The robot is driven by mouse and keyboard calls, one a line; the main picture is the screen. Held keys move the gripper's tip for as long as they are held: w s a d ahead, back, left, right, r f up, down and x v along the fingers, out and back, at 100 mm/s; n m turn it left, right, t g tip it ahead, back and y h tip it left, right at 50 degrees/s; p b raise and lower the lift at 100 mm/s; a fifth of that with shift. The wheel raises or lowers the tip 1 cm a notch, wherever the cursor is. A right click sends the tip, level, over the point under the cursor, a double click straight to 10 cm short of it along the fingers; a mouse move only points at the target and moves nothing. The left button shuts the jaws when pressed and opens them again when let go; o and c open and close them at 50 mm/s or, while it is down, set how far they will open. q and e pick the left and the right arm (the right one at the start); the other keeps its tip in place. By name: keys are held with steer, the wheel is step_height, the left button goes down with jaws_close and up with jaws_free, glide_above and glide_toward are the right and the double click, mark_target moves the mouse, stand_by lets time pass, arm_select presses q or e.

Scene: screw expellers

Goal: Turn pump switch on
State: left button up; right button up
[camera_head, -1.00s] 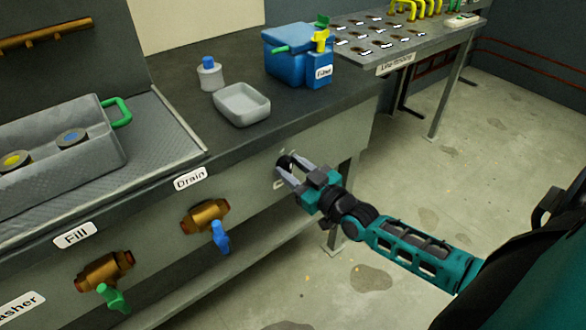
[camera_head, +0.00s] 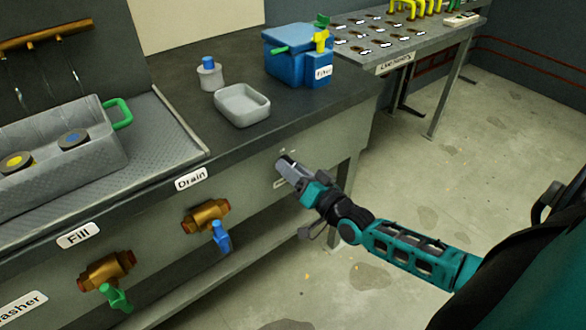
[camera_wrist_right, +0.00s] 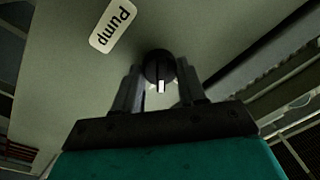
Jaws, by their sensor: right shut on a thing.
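The pump switch (camera_wrist_right: 158,68) is a round black knob with a white mark, on the grey front panel under the bench top. A white label reading "Pump" (camera_wrist_right: 113,25) is beside it in the right wrist view. My right gripper (camera_wrist_right: 160,90) is at the switch, with its two fingers on either side of the knob, shut on it. In the head view my right gripper (camera_head: 287,168) reaches the panel right of the Drain label and hides most of the switch. My left gripper is not in view.
On the same panel are the drain valve (camera_head: 208,216) with a blue handle and the fill valve (camera_head: 106,270) with a green handle. On the bench top stand a grey tray (camera_head: 242,105), a bottle (camera_head: 210,75) and a blue filter box (camera_head: 290,60).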

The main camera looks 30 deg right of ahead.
steer(key=shift+m, duration=1.2)
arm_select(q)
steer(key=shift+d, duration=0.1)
arm_select(e)
steer(key=o, duration=1.1)
steer(key=shift+c, duration=0.2)
arm_select(q)
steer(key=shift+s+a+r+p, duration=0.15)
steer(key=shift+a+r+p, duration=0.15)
steer(key=shift+p, duration=0.45)
arm_select(e)
steer(key=s+d, duration=0.1)
steer(key=s, duration=1.2)
steer(key=shift+d+f, duration=0.2)
steer(key=shift+f, duration=0.2)
